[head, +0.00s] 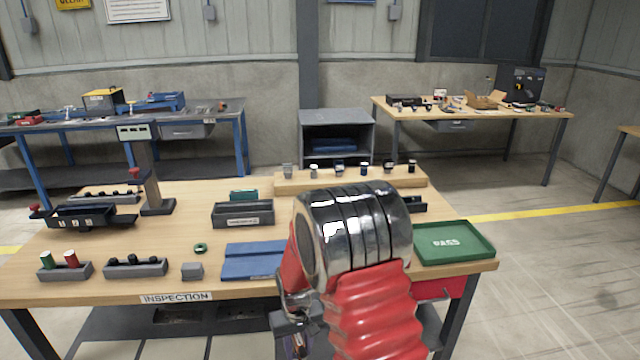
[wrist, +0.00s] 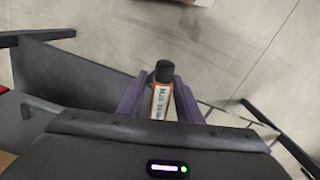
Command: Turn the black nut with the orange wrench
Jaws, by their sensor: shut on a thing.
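My gripper (wrist: 158,90) points down over the floor with its purple fingers closed on the orange wrench (wrist: 157,106). The wrench shows between the fingers as an orange body with a white printed label and a round black end; the rest is hidden. In the head view my gripper (head: 293,338) hangs low at the table's front edge, partly behind my arm, and the wrench is hardly visible there. I cannot single out the black nut. Small posts with dark or light tops stand along a wooden rail (head: 300,183) at the back of the table, too small to tell apart.
The inspection table (head: 215,285) holds a grey block with black pieces (head: 135,268), a green ring (head: 200,248), a blue mat (head: 250,262), a dark bin (head: 243,215) and a green PASS tray (head: 455,243). A press-like stand (head: 150,170) rises at left. My arm hides the table's middle.

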